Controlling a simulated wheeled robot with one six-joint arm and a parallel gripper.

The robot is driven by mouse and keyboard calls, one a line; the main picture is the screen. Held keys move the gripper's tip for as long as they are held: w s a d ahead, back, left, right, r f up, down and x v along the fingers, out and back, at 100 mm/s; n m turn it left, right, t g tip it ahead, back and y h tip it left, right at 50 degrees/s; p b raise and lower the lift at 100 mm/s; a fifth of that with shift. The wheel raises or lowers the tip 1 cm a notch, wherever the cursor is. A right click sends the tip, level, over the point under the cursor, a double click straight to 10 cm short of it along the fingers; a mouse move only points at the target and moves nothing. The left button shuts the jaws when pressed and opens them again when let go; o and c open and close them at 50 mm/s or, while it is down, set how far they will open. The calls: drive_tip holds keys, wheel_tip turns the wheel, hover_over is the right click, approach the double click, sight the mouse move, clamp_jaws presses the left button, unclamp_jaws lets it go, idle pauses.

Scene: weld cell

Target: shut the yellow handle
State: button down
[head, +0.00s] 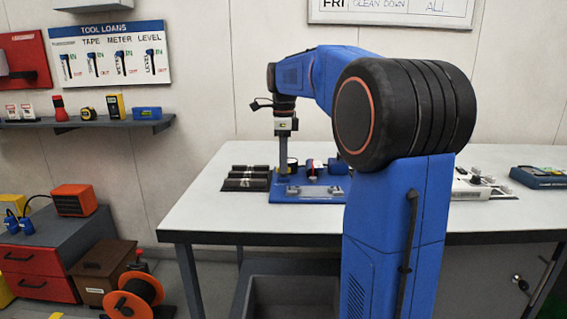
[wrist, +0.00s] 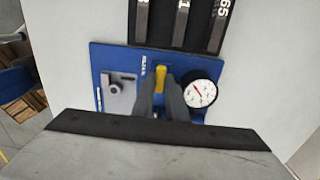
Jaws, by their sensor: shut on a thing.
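The yellow handle (wrist: 160,77) shows in the wrist view as a short bar on the blue panel (wrist: 105,62), beside the dial gauge. My gripper (wrist: 161,88) has its two grey fingers close together on it, one at each side. The fingers cover the handle's lower part and whatever it is fixed to. In the head view my gripper (head: 283,174) points down over the left part of the blue panel (head: 325,185) on the table; the yellow handle cannot be made out there.
A round white gauge (wrist: 202,93) with a red needle is close to the right finger. A grey metal bracket (wrist: 118,90) is on the panel's left. A black rack (wrist: 145,40) of numbered grey bars adjoins the panel. The white table (head: 215,210) is clear in front.

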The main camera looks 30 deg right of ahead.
drive_tip(key=c, duration=1.8)
unclamp_jaws()
drive_tip(key=shift+o, duration=0.2)
drive_tip(key=shift+r, duration=0.1)
wheel_tip(320, 180, up, 17)
drive_tip(key=shift+r, duration=0.1)
